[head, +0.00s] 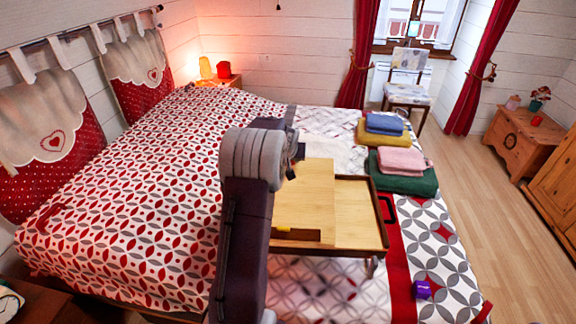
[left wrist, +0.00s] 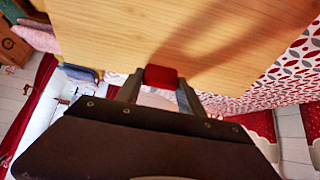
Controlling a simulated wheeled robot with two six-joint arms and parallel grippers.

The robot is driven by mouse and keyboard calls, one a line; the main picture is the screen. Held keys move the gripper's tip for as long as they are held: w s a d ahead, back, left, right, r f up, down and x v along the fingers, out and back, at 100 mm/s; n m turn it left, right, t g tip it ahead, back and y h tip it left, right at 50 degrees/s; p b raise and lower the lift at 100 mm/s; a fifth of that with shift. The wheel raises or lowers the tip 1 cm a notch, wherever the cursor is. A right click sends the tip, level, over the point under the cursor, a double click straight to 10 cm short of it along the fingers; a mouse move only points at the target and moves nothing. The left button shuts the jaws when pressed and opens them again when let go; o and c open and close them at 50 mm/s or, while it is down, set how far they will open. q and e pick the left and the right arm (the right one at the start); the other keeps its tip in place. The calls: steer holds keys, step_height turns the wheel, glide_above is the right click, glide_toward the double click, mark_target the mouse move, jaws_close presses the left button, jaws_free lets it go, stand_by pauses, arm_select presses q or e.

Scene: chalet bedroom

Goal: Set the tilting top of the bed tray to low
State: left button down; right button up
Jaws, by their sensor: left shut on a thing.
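The bed tray (head: 378,222) stands on the bed, with a light wood surface in a dark frame. Its tilting top (head: 312,190) is the left panel; its far edge appears raised above the frame, beside a flat panel (head: 357,215) on the right. My left gripper (head: 296,160) is at the far left part of the panel, its fingertips mostly hidden by my arm. In the left wrist view, the gripper's fingers (left wrist: 158,88) are shut around a red tab (left wrist: 161,76) at the edge of the wooden top (left wrist: 190,35). My right gripper is not in view.
Folded towels, blue (head: 384,124), yellow (head: 380,136), pink (head: 402,160) and green (head: 404,181), lie beyond and right of the tray. A small purple box (head: 422,290) lies at the near right of the bed. The wood floor (head: 500,210) on the right is clear.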

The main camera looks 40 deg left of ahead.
arm_select(q)
steer(key=c, duration=0.7)
jaws_free()
steer(key=shift+s+d, duration=0.1)
steer(key=shift+s, duration=0.05)
steer(key=v, duration=0.9)
